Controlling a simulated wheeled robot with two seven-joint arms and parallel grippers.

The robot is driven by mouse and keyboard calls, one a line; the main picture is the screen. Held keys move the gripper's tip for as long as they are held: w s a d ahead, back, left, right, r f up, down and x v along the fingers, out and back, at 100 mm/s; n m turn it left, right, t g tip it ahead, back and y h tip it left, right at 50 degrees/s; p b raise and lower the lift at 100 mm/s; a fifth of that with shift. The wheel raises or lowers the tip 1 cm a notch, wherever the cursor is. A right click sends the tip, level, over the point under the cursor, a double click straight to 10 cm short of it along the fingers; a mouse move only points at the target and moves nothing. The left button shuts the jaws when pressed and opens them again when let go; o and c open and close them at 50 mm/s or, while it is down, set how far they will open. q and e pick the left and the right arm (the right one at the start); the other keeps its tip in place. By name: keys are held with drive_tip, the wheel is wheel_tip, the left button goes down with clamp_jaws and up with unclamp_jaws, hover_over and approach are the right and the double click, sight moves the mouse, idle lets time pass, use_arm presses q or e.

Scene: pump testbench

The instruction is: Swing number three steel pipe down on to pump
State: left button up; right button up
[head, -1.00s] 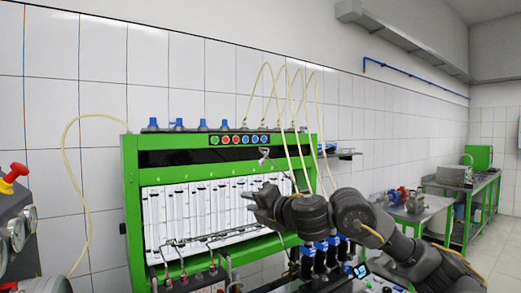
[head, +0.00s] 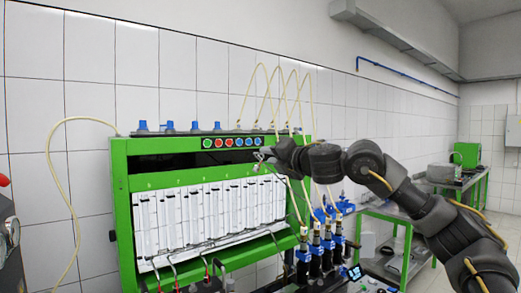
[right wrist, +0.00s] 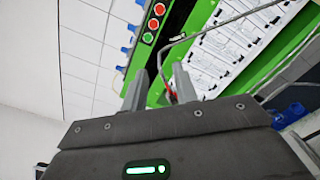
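My right gripper (head: 266,154) is raised in front of the upper right part of the green testbench (head: 120,200). In the right wrist view its two fingers (right wrist: 163,72) stand apart. A thin bent steel pipe (right wrist: 220,24) with a red end (right wrist: 170,96) runs down in the gap between the fingers; I cannot tell whether they touch it. Its number cannot be read. Other thin steel pipes (head: 215,240) run along the lower front of the bench. Black and blue upright units (head: 315,258) with yellow hoses stand at its right; I cannot tell if these are the pump. My left gripper is out of view.
A row of coloured buttons (head: 230,142) lies above the white glass-tube panel (head: 210,215). Yellow hoses (head: 262,80) loop above the bench. A green-framed table (head: 405,222) stands to the right against the tiled wall.

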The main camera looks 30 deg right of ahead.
sight(260, 154)
drive_tip(key=w, duration=0.1)
drive_tip(key=w+p, duration=0.1)
drive_tip(key=w, duration=0.1)
drive_tip(key=w+p, duration=0.1)
drive_tip(key=w, duration=0.1)
drive_tip(key=shift+w+a, duration=0.1)
drive_tip(key=shift+a, duration=0.3)
clamp_jaws()
